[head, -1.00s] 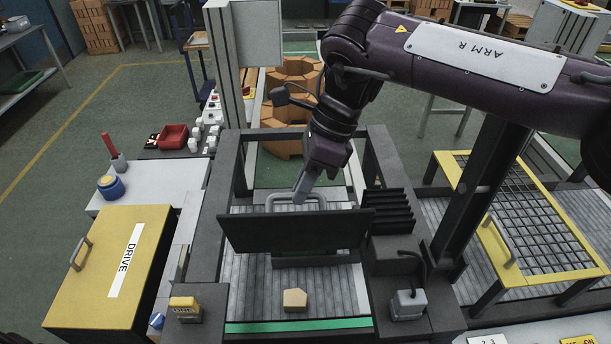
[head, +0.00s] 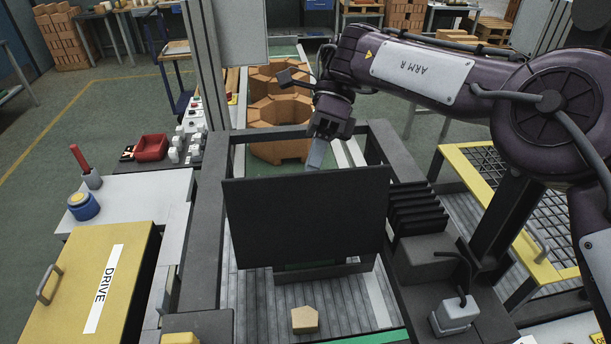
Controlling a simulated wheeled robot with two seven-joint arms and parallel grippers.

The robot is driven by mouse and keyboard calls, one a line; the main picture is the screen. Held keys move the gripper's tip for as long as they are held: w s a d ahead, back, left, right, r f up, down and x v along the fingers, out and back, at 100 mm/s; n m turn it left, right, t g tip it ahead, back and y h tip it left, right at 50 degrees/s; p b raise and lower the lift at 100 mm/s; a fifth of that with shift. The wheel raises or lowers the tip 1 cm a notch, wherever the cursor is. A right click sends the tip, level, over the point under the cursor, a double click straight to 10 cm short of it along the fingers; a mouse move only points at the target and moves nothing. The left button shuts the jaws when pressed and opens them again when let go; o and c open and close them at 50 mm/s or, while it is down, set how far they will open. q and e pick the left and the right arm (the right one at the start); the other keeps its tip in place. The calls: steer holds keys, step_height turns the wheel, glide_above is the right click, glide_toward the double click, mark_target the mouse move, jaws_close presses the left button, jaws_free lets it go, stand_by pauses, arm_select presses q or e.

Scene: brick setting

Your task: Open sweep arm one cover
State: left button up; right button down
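A dark flat panel (head: 306,218), seemingly a hinged cover, stands nearly upright across the dark machine frame (head: 208,210) in the head view. No label shows on its near face, so I cannot confirm it is the sweep arm one cover. My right gripper (head: 317,154) is behind the panel's top edge, pointing down. Its fingertips are partly hidden by the panel, and I cannot see whether they hold anything. Any handle on the far side is hidden. My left gripper is out of view.
A tan brick piece (head: 304,319) lies on the slatted bed in front of the panel. A yellow DRIVE cover (head: 80,285) with a handle is at left. A yellow-framed mesh guard (head: 543,270) is at right. Ringed bricks (head: 280,115) stand behind.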

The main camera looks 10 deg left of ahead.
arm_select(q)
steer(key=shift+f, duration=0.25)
arm_select(e)
steer(key=shift+s+f, duration=0.1)
steer(key=shift+f, duration=0.45)
steer(key=c, duration=1.6)
jaws_free()
steer(key=shift+a, duration=0.1)
steer(key=shift+c, duration=0.2)
steer(key=shift+o, duration=0.9)
steer(key=shift+w+a, duration=0.1)
steer(key=shift+w, duration=0.4)
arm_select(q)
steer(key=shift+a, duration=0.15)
arm_select(e)
steer(key=shift+s+r, duration=0.1)
steer(key=shift+r, duration=0.05)
steer(key=shift+r, duration=0.1)
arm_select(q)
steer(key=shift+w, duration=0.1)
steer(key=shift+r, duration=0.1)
